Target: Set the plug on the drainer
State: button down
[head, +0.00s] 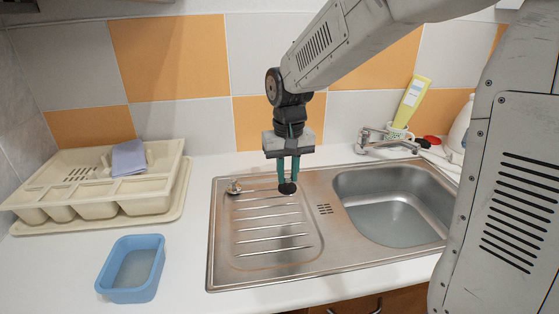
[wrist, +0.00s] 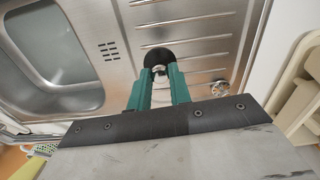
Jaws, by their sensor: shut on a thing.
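The plug (head: 287,188) is a small black disc. In the wrist view the plug (wrist: 158,56) shows a shiny metal knob between the fingertips. My gripper (head: 288,178) has teal fingers, points down and is shut on the plug; it also shows in the wrist view (wrist: 160,80). The drainer (head: 262,262) is the ridged steel left part of the sink unit, and it also shows in the wrist view (wrist: 205,28). The plug is over its right back part. I cannot tell whether it touches the steel.
A small metal fitting (head: 234,187) stands at the drainer's back left corner. The sink basin (head: 390,215) lies to the right, with a tap (head: 375,140) behind it. A blue tub (head: 133,268) and a cream dish rack (head: 165,205) stand at left. The drainer's ridged middle is clear.

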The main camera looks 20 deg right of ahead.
aim_at(287, 187)
jog(key=shift+w+f, duration=0.1)
jog(key=shift+f, duration=3.3)
jog(key=shift+f, duration=0.55)
jog(key=c, duration=1.2)
grip_release()
notch_tip(287, 187, up, 8)
jog(key=shift+f, duration=0.1)
jog(key=s+d+r, duration=0.1)
jog(key=s+r, duration=0.2)
jog(key=s, duration=1)
jog(key=s+d+r+n+t, duration=0.1)
jog(key=s+d+r, duration=0.1)
jog(key=s, duration=1.1)
jog(key=shift+r, duration=0.8)
